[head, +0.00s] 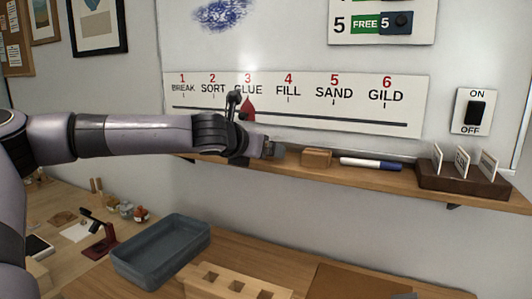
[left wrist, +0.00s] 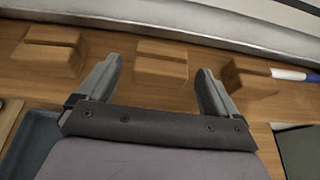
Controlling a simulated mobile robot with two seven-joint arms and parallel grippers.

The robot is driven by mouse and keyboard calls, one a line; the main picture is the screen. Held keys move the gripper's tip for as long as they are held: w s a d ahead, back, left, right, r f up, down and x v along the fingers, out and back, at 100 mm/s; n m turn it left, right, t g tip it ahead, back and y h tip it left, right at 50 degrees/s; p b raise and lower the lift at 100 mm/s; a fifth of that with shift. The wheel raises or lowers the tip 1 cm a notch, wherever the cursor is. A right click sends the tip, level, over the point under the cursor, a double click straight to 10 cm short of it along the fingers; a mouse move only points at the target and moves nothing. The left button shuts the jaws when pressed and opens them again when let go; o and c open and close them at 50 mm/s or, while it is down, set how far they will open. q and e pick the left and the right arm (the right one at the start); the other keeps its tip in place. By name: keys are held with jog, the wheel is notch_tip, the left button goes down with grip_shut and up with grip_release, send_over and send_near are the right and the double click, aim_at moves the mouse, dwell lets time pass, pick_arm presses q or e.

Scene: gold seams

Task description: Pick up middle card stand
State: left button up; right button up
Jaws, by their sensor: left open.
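Three small wooden card stands, each with a slot, sit in a row on the wooden shelf in the left wrist view: a left one (left wrist: 48,52), the middle card stand (left wrist: 160,62) and a right one (left wrist: 252,80). My left gripper (left wrist: 159,66) is open, with the middle stand between its fingertips and a visible gap on each side. In the head view my left gripper (head: 268,149) is at the shelf and hides most of the middle stand. The right stand (head: 316,157) shows clearly there. My right gripper is not in view.
A blue marker (head: 372,163) lies on the shelf (head: 395,178) right of the stands. A dark wooden rack (head: 460,181) holds three white cards. Below are a blue-grey tray (head: 125,268) and a wooden block with square holes (head: 232,282). The whiteboard wall is close behind.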

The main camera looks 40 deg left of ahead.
pick_arm(q)
jog(key=shift+w+a+f, duration=0.15)
jog(key=shift+w+f, duration=0.05)
jog(key=shift+w, duration=0.35)
jog(key=c, duration=1.1)
